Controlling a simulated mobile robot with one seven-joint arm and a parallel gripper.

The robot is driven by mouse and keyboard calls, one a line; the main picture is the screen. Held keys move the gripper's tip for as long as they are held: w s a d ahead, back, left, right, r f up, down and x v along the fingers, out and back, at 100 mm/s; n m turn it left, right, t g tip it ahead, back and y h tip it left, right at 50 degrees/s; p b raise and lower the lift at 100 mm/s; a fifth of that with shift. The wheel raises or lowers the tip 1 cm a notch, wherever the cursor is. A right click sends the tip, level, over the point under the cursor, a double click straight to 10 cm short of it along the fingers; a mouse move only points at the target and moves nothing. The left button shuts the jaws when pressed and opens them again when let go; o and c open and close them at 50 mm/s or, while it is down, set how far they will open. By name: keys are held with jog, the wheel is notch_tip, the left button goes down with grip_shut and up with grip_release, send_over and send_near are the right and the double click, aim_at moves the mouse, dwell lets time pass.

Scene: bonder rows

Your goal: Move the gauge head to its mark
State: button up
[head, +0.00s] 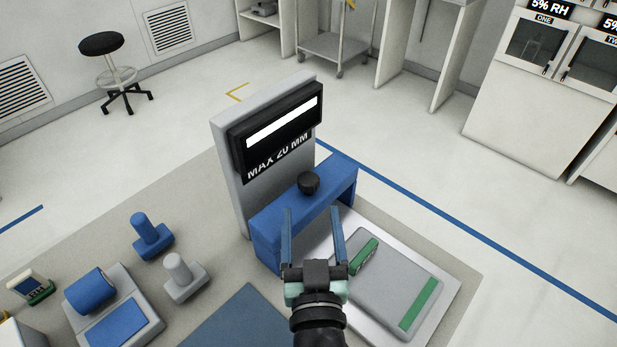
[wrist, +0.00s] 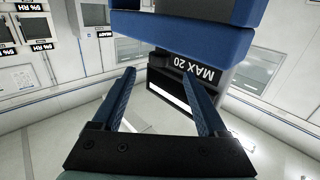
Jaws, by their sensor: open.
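A blue bridge-shaped part with a black knob (head: 309,183) on top stands in front of a grey upright panel (head: 228,185); this looks like the gauge head (head: 265,243). The panel carries a black display with a white bar and the words "MAX 20 MM" (head: 278,155). I cannot make out a mark for it. My gripper (head: 312,209) is open and empty, with its fingers on the near side of the blue bridge in the head view. In the wrist view the open fingers (wrist: 157,72) point towards the display, and a blue bar (wrist: 180,32) crosses the top.
A tray (head: 440,265) holding a grey case with green bands (head: 418,305) lies to the right of my gripper. Blue (head: 150,238) and grey (head: 184,278) pegs and a blue-topped block (head: 112,318) stand on the left. A blue mat (head: 245,318) lies bare at the front.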

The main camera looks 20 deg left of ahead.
aim_at(309, 190)
jog(key=x, duration=0.8)
jog(key=shift+w+a, duration=0.1)
jog(key=shift+w, duration=0.15)
jog(key=shift+c, duration=0.2)
grip_shut()
dwell(1.0)
